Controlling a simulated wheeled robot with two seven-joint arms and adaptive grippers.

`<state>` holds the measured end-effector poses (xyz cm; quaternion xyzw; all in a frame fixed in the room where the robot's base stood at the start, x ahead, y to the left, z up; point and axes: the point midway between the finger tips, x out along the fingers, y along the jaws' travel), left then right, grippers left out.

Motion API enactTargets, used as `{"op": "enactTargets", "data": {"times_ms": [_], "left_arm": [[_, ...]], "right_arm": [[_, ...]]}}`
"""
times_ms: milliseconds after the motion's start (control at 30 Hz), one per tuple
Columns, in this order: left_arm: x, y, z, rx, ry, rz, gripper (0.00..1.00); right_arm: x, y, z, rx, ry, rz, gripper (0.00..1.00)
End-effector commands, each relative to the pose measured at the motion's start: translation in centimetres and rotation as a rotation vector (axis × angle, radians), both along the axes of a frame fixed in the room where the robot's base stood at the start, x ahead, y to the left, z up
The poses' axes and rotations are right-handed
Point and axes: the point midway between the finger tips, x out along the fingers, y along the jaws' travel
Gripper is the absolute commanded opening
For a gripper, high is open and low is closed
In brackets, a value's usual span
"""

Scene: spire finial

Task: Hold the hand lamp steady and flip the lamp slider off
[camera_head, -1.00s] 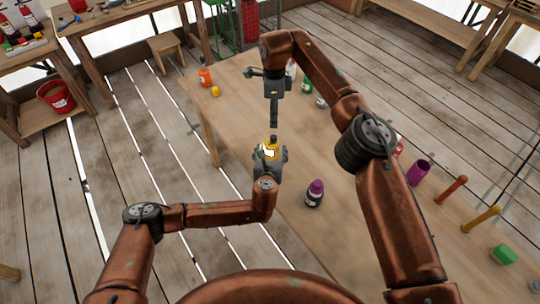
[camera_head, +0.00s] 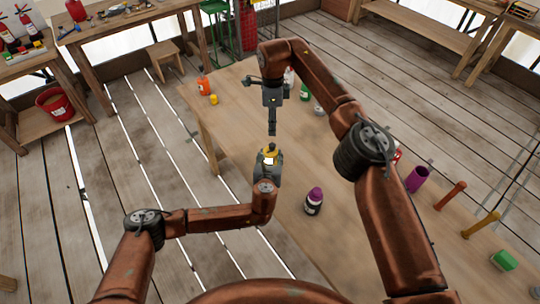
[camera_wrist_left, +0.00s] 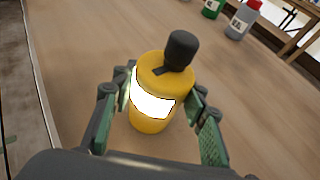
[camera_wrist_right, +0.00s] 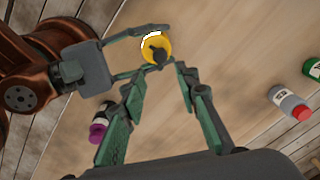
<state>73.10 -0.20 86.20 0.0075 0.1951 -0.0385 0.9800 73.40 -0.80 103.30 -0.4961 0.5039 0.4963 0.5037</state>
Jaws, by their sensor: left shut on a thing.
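The hand lamp (camera_head: 271,154) is a yellow cylinder with a glowing white band. It also shows in the left wrist view (camera_wrist_left: 152,118). A black knob (camera_wrist_left: 181,50) stands on its top, beside a small dark slot. My left gripper (camera_head: 268,164) is shut around the lamp's sides and holds it upright or nearly so above the table. My right gripper (camera_head: 272,132) points down just above the lamp. In the right wrist view (camera_wrist_right: 157,75) its fingertips are apart with nothing between them, and the lamp's top lies just beyond them.
The wooden table (camera_head: 350,175) lies below. A purple-capped bottle (camera_head: 314,201) stands right of my left gripper. An orange bottle (camera_head: 203,85) and small yellow item (camera_head: 214,99) stand far left. A purple cup (camera_head: 417,179) and green block (camera_head: 503,260) are at the right.

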Motion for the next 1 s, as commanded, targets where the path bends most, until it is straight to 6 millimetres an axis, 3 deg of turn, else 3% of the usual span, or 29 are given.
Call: {"op": "enactTargets", "data": {"times_ms": [233, 467, 667, 767, 1000], "left_arm": [[0.0, 0.0, 0.0, 0.000, 0.000, 0.000, 0.13], [0.0, 0.0, 0.0, 0.000, 0.000, 0.000, 0.12], [0.0, 0.0, 0.0, 0.000, 0.000, 0.000, 0.12], [0.0, 0.0, 0.0, 0.000, 0.000, 0.000, 0.12], [0.0, 0.0, 0.0, 0.000, 0.001, 0.000, 0.12]], "right_arm": [[0.0, 0.0, 0.0, 0.000, 0.000, 0.000, 0.29], [0.7, -0.9, -0.5, 0.025, -0.024, 0.075, 0.14], [2.3, -3.8, -1.6, 0.097, -0.144, 0.372, 0.00], [2.6, -5.6, -2.0, 0.125, -0.232, 0.561, 0.00], [0.9, -9.4, -2.3, 0.123, -0.455, 1.007, 0.00]]}}
